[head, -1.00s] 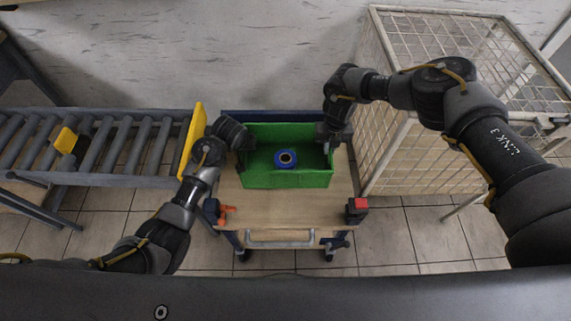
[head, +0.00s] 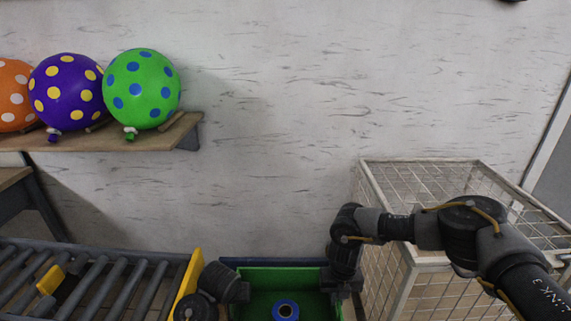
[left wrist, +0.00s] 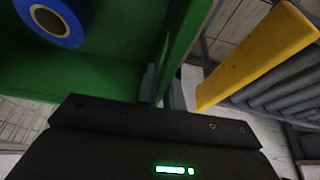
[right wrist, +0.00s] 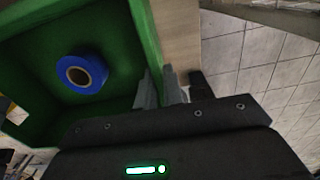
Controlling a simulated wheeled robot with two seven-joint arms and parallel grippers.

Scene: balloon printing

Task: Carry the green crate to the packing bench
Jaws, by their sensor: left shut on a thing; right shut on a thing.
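The green crate (head: 262,276) shows at the bottom of the head view, its near part cut off by the frame edge. A blue roll (head: 285,309) with a pale core lies inside it. My left gripper (left wrist: 160,85) is shut on the crate's side wall, as the left wrist view shows. My right gripper (right wrist: 160,88) is shut on the opposite side wall, with one finger inside the crate and one outside. In the head view the fingertips are hidden or tiny against the crate walls. No packing bench can be made out for certain.
A roller conveyor (head: 105,283) with a yellow end plate (head: 188,279) stands close left of the crate. A wire cage (head: 420,172) stands close right. A wall shelf (head: 160,140) holds orange, purple and green (head: 141,89) dotted balloons. The wall is behind.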

